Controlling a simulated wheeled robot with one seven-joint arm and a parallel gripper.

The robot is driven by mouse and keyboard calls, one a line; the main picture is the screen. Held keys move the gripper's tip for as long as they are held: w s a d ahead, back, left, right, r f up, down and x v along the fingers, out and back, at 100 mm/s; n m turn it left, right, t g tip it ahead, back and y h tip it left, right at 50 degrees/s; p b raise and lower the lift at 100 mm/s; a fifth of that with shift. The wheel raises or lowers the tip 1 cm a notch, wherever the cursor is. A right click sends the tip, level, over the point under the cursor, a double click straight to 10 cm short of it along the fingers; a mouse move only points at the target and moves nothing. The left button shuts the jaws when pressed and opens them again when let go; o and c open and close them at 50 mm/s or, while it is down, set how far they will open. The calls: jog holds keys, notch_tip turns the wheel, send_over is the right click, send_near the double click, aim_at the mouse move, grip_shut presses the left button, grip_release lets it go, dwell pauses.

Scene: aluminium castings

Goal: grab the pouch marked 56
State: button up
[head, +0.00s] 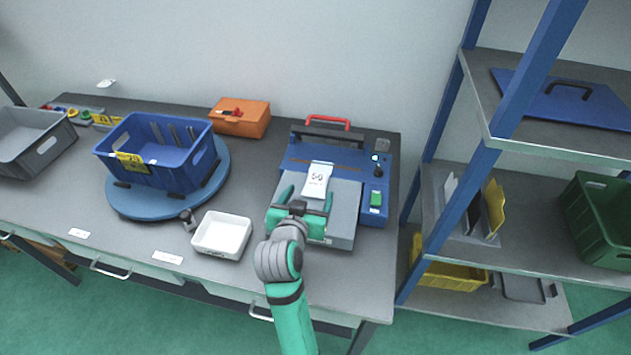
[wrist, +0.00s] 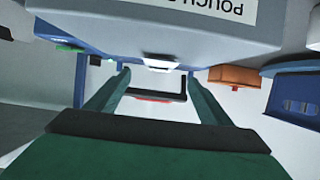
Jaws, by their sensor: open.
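A white pouch (head: 318,180) lies on the grey top of a blue and grey machine (head: 345,222) in the head view. Its dark printed mark is small; it looks like two characters, but I cannot read it surely as 56. My gripper (head: 306,190) is open over the front of the machine, with its green fingers apart around the pouch's near end. In the wrist view, my gripper (wrist: 158,73) shows its two fingers spread with a white edge (wrist: 158,64) between the tips, probably the pouch. I cannot tell whether the fingers touch it.
The machine has a red handle (head: 328,123) at its back. A white tray (head: 222,236) stands to its left. A blue crate (head: 160,152) sits on a round blue turntable (head: 215,180). An orange box (head: 240,117) is behind. A shelf rack (head: 440,190) stands to the right.

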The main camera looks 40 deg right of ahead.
aim_at(314, 186)
jog(key=shift+f+x, duration=0.2)
jog(key=shift+x, duration=2.45)
jog(key=shift+s, duration=0.1)
jog(key=shift+c, duration=0.2)
jog(key=c, duration=1.2)
jog(key=shift+a, duration=0.1)
jog(key=shift+c, duration=0.2)
